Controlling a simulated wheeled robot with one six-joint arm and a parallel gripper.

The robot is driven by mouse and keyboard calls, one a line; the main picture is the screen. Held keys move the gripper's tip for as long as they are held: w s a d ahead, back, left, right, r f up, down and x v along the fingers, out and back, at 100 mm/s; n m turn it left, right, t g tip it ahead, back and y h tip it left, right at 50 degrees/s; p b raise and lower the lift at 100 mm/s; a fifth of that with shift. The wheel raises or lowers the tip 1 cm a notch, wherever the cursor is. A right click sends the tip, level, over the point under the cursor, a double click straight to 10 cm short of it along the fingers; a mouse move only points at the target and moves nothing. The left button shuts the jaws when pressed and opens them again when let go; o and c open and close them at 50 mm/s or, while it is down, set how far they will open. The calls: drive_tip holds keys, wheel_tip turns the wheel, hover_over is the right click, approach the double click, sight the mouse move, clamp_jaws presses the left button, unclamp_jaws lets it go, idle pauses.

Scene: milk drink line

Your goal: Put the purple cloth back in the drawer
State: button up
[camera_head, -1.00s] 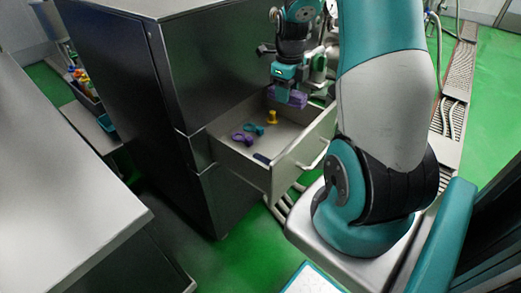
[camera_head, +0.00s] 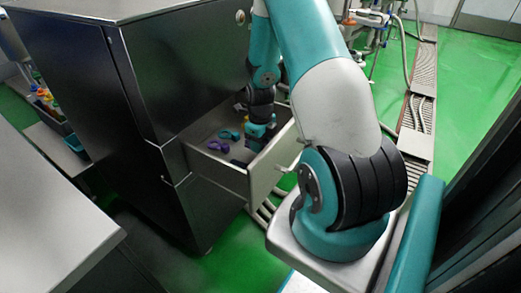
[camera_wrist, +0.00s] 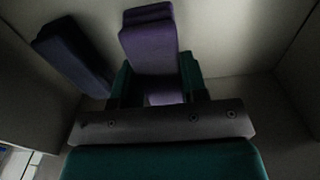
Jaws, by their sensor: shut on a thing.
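The purple cloth (camera_wrist: 150,48) looks like a folded block in the wrist view. It sits between the two teal fingers of my gripper (camera_wrist: 156,76), which is shut on it. In the head view my gripper (camera_head: 257,134) is lowered inside the open drawer (camera_head: 222,171), near its front and right side. The cloth is hidden there behind the gripper and drawer wall. The wrist view shows the pale drawer floor close to the cloth; I cannot tell whether they touch.
A dark blue-purple block (camera_wrist: 72,55) lies left of the cloth in the wrist view. A purple item (camera_head: 218,146) and a teal item (camera_head: 230,134) lie in the drawer. The metal cabinet (camera_head: 150,110) rises behind, and a grey counter (camera_head: 45,215) stands at left.

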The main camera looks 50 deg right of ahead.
drive_tip(key=shift+f, duration=1.25)
drive_tip(key=shift+f, duration=0.2)
drive_tip(key=o, duration=0.9)
drive_tip(key=shift+r, duration=0.1)
